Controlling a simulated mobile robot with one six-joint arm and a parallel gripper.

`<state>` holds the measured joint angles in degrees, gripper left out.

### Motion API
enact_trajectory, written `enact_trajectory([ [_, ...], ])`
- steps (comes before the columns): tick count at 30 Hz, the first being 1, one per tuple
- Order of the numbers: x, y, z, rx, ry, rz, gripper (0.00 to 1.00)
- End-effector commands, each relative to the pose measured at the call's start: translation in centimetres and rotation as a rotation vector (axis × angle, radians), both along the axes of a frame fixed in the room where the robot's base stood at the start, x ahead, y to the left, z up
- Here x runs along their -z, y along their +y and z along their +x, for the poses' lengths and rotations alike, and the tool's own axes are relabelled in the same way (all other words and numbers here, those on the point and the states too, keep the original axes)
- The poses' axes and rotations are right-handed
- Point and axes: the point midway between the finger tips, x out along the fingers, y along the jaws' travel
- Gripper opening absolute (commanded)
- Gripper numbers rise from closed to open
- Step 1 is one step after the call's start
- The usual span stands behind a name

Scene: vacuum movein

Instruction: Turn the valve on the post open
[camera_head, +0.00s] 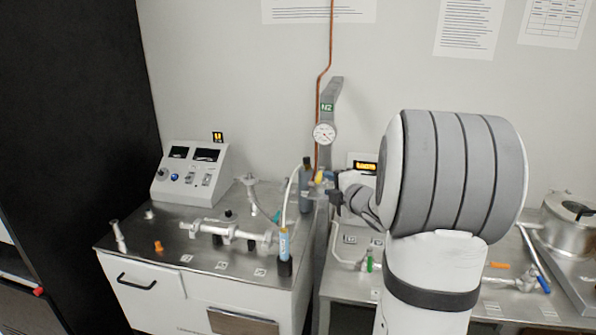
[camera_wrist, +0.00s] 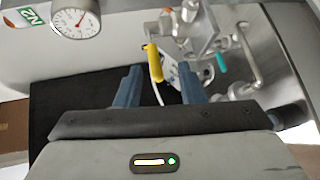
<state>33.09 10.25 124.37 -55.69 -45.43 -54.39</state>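The post (camera_head: 330,110) is a grey upright with a green N2 label and a round gauge (camera_head: 323,134). The gauge also shows at the upper left in the wrist view (camera_wrist: 75,24). The valve has a yellow handle (camera_wrist: 154,62) beside metal fittings; a small bit of the yellow handle shows in the head view (camera_head: 319,177). My gripper (camera_head: 334,187) is at the post, right of the handle. In the wrist view my gripper (camera_wrist: 160,67) has its fingers apart, with the yellow handle seen between the tips. I cannot tell whether a finger touches it.
A copper pipe (camera_head: 320,90) runs down the wall to the post. Left stands a bench (camera_head: 130,242) with a control box (camera_head: 190,174) and metal tubing (camera_head: 220,230). A teal handle (camera_wrist: 221,62) is right of the yellow one. A metal chamber (camera_head: 567,225) stands at right.

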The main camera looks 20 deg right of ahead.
Motion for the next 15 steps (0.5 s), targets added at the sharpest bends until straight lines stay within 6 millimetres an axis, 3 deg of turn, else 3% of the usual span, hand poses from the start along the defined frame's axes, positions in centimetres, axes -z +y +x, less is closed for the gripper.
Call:
enact_trajectory([
  [8,-0.2,-0.5,0.6,-0.135,-0.083,-0.103,0.35],
  [15,0.1,0.3,3.9,-0.141,-0.085,-0.105,0.35],
])
